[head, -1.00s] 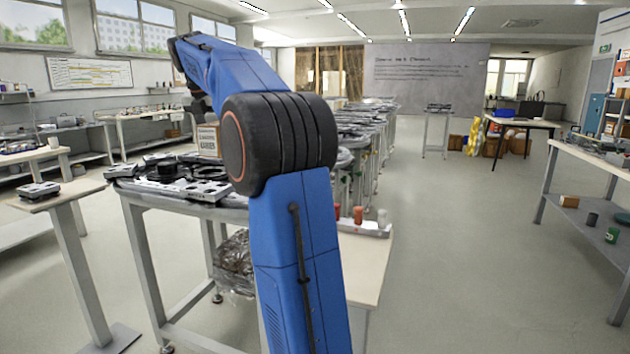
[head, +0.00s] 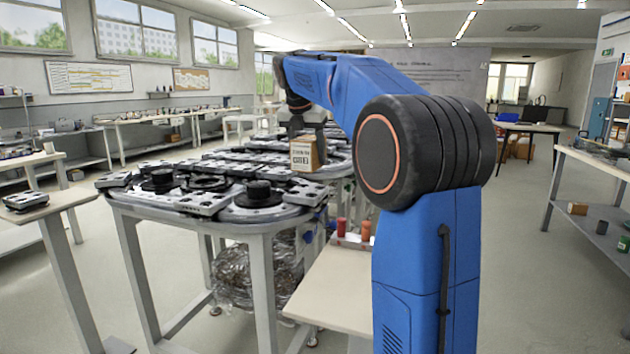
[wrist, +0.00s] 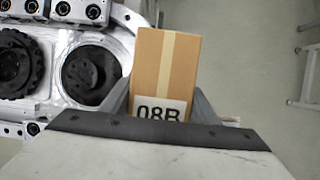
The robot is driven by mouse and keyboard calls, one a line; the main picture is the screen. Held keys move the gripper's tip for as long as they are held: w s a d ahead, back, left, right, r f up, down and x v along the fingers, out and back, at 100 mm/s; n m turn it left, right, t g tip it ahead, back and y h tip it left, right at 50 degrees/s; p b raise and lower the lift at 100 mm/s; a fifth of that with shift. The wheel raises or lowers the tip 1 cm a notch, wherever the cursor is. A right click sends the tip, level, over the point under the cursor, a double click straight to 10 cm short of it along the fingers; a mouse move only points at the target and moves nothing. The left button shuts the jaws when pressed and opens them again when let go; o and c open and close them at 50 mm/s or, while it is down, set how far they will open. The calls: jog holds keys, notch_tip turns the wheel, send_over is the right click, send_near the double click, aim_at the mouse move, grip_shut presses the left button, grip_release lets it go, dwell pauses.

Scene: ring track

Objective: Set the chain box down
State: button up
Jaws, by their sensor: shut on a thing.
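A small brown cardboard box, the chain box (head: 304,154), has a white label whose print I cannot read fully in the head view. In the wrist view the same box (wrist: 166,68) has a tape strip and a label reading like "08R". My gripper (head: 309,134) is shut on it, with a finger on each side in the wrist view. In the head view the box is beyond the near end of the ring track (head: 280,212). In the wrist view it overlaps the track's edge, with grey floor to its right. Whether its underside touches anything is hidden.
Black round parts (head: 258,194) and metal plates crowd the track's top. A small stand (head: 45,207) is at left, a workbench (head: 600,160) at right. Floor is open on the right.

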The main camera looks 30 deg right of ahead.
aim_at(300, 141)
jog(key=shift+a+f, duration=0.15)
jog(key=shift+f, duration=0.65)
jog(key=shift+a+f, duration=0.15)
jog(key=shift+f, duration=2.4)
jog(key=o, duration=1.8)
jog(key=shift+f, duration=0.15)
jog(key=shift+o, duration=0.2)
jog(key=v, duration=1.2)
